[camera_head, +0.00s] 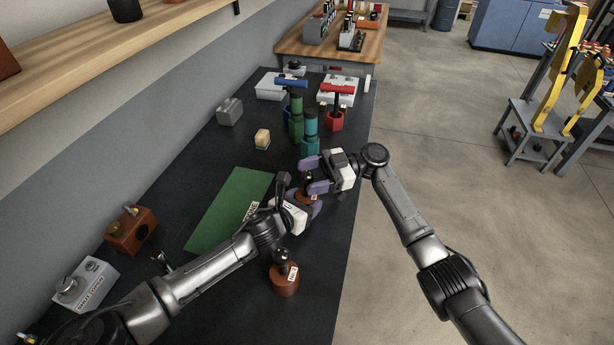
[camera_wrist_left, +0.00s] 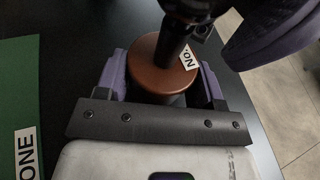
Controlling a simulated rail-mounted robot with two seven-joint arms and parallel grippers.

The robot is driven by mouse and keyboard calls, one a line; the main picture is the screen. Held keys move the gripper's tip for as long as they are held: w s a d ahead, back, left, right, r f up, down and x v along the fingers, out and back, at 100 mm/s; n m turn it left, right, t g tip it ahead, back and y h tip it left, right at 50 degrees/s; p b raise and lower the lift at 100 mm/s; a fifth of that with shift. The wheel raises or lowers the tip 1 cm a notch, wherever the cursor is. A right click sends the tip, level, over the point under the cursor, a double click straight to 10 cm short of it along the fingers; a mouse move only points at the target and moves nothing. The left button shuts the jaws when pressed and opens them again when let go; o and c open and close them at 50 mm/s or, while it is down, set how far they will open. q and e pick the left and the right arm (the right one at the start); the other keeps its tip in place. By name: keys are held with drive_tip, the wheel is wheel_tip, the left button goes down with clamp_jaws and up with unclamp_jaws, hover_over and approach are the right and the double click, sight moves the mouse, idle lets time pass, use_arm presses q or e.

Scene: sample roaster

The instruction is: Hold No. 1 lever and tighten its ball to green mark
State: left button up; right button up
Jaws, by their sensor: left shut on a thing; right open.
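The lever's brown round base (camera_wrist_left: 146,74) sits between the purple fingers of my left gripper (camera_wrist_left: 160,80), which is shut on it. A white label on the base reads "No."; its number is cut off. A dark shaft (camera_wrist_left: 176,42) rises from the base, and its top and ball are not clear. In the head view the base (camera_head: 306,197) is mostly hidden by my grippers. My right gripper (camera_head: 309,176) is open, close around or beside the top of this lever; I cannot tell which. No green mark on the lever is visible.
A second brown-based lever (camera_head: 285,278) stands nearer on the black table. A green mat (camera_head: 228,208) lies left of my left gripper. Teal (camera_head: 310,130) and red (camera_head: 336,118) tools stand beyond my right gripper. Small boxes (camera_head: 131,230) line the left side.

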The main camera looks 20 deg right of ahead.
drive_tip(key=shift+a, duration=0.55)
drive_tip(key=c, duration=0.9)
